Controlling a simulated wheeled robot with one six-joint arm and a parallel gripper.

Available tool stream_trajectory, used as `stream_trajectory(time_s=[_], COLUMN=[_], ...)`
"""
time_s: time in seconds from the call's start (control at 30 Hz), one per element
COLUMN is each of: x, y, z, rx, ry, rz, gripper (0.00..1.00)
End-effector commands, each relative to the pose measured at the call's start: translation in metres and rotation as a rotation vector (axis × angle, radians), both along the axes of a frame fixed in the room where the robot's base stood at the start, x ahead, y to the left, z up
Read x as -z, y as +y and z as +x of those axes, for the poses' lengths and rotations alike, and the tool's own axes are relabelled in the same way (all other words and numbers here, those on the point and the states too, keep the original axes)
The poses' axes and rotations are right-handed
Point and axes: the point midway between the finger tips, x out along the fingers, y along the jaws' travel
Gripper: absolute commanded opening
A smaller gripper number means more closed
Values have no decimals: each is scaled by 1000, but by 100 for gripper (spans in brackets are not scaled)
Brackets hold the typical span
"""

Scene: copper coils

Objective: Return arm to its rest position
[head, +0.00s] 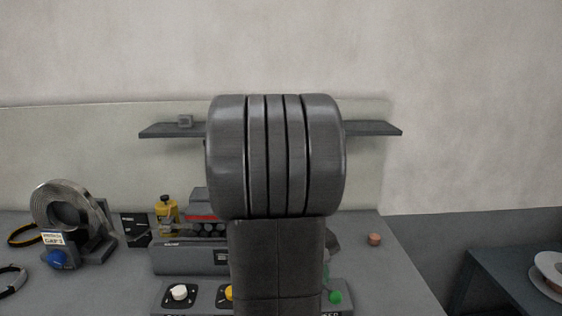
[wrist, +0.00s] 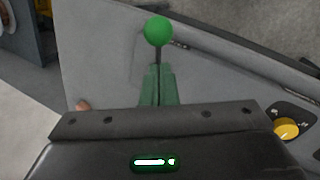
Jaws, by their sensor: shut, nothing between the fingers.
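My arm (head: 275,155) stands upright in the middle of the head view and hides what is behind it. My gripper (wrist: 159,70) shows in the wrist view, with its two green fingers together and nothing between them. Just beyond the fingertips is a green ball knob (wrist: 158,31) on a thin dark stem. I cannot tell whether the fingers touch the stem. In the head view the gripper is hidden behind my arm. A green knob (head: 336,297) shows there beside the arm's lower right.
A grey bench carries a tape reel (head: 65,215) at left, a small machine (head: 190,258) and white (head: 180,293) and yellow (head: 227,293) knobs. A copper piece (head: 375,239) lies at right. A shelf (head: 375,129) is on the wall behind. A white spool (head: 550,272) is far right.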

Motion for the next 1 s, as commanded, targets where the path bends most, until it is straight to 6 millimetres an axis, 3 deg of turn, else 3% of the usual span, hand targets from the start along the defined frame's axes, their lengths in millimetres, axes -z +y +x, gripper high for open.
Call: stream_trajectory(time_s=[0.23, 0.3, 0.7, 0.9, 1.0], x=[-15, -17, -89, -112, -111], y=[4, 11, 37, 45, 44], z=[5, 15, 19, 19, 17], rx=[-2, -4, -3, -2, -1], ry=[84, 79, 79, 81, 82], rz=[3, 3, 4, 5, 7], gripper=[0, 0, 0, 0, 0])
